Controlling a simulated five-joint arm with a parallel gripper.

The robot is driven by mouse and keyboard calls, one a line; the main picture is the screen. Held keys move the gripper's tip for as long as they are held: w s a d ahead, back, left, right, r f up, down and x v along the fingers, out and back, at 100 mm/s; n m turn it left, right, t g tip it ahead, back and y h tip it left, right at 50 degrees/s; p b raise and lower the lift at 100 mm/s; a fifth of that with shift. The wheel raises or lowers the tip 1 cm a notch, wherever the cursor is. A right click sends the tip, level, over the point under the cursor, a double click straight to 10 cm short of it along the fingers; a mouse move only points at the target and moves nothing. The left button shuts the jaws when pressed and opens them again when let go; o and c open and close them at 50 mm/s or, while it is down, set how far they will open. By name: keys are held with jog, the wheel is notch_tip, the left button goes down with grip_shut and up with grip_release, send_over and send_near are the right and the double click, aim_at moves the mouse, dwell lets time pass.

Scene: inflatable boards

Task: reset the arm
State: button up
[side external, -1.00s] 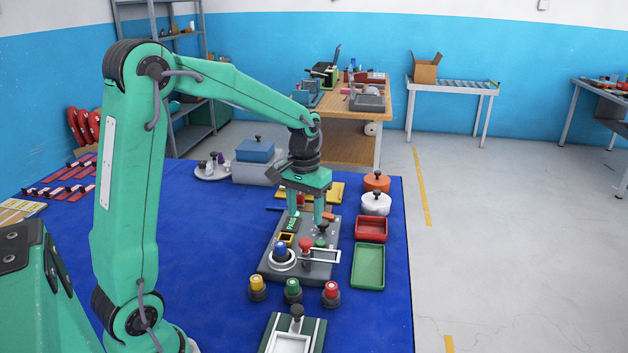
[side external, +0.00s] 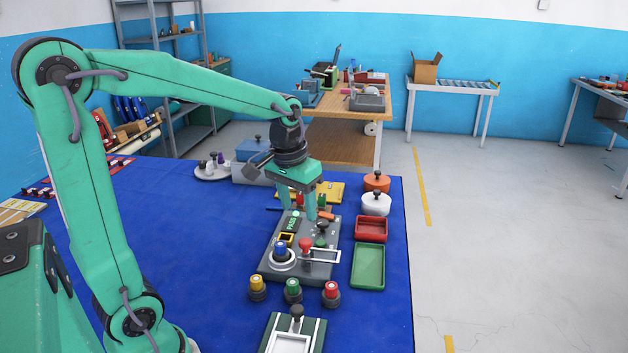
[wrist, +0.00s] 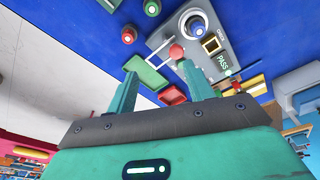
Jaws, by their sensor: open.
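My gripper (side external: 299,213) is open, its two green fingers pointing down over the far part of the grey test panel (side external: 268,265). Nothing shows between the fingers. In the wrist view my gripper (wrist: 156,78) has its fingers spread apart, with the panel (wrist: 165,36) beyond them. The panel carries a blue-topped knob (side external: 281,249) in a pale ring, a red knob (side external: 305,244), a white-framed slider and a small display reading PASS (side external: 293,222). The exact gap between fingertips and panel is hard to tell.
Yellow, green and red knobs (side external: 293,290) stand in front of the panel. A red tray (side external: 370,228), a green tray (side external: 368,265) and white and orange lidded pots (side external: 376,203) line the right. A grey box with blue top (side external: 252,150) stands behind.

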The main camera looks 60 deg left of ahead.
jog(key=s+d+r+m+t, duration=0.1)
jog(key=s+d+t, duration=0.1)
jog(key=s, duration=0.4)
jog(key=s+d+r+m+t, duration=0.1)
jog(key=s+d+r+m, duration=0.1)
jog(key=s+d, duration=0.2)
jog(key=shift+s+d+t, duration=0.35)
jog(key=shift+s+t, duration=0.05)
jog(key=shift+s, duration=0.75)
